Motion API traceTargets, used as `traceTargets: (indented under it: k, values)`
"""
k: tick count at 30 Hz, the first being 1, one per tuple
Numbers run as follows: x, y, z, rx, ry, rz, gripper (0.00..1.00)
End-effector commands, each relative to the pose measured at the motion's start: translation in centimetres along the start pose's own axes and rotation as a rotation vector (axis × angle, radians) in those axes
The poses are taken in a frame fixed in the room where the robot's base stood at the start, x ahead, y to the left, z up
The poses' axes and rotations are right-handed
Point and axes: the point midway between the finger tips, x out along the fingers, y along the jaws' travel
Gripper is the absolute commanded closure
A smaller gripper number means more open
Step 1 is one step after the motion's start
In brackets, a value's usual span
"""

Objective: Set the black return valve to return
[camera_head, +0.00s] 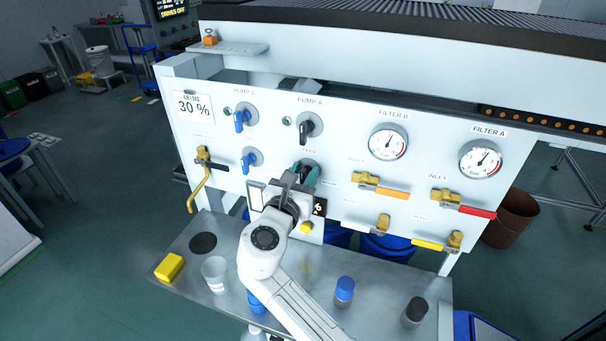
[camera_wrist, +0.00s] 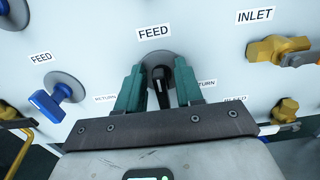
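The black return valve (camera_wrist: 162,92) is on the white panel, under a FEED label and with a partly hidden RETURN label to its right, in the wrist view. Its black handle sits between the teal fingers of my gripper (camera_wrist: 160,76). The fingers are apart, one on each side, with narrow gaps showing beside the handle, so the gripper looks open around it. The handle's exact angle is hard to read behind the fingers. In the head view my gripper (camera_head: 304,173) is at the panel and covers most of this valve.
A blue-handled valve (camera_wrist: 62,101) is to the left, a yellow inlet valve (camera_wrist: 280,50) to the right. Pump valves (camera_head: 243,118) are above. A steel shelf (camera_head: 190,262) below holds a yellow block (camera_head: 169,267), a clear cup (camera_head: 215,274) and bottles (camera_head: 344,291).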

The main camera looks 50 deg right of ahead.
Motion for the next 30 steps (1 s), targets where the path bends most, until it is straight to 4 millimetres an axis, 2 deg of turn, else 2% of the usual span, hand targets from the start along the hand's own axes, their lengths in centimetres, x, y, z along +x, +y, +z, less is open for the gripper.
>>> traceTargets:
  k: [1, 11, 23, 30]
  values:
    - [-0.01, 0.00, 0.01, 0.000, 0.000, 0.000, 0.69]
    - [-0.03, 0.00, 0.03, 0.000, 0.000, 0.000, 1.00]
    - [-0.04, -0.04, 0.00, 0.030, 0.000, 0.000, 1.00]
    - [-0.06, -0.16, -0.06, 0.155, -0.001, 0.001, 1.00]
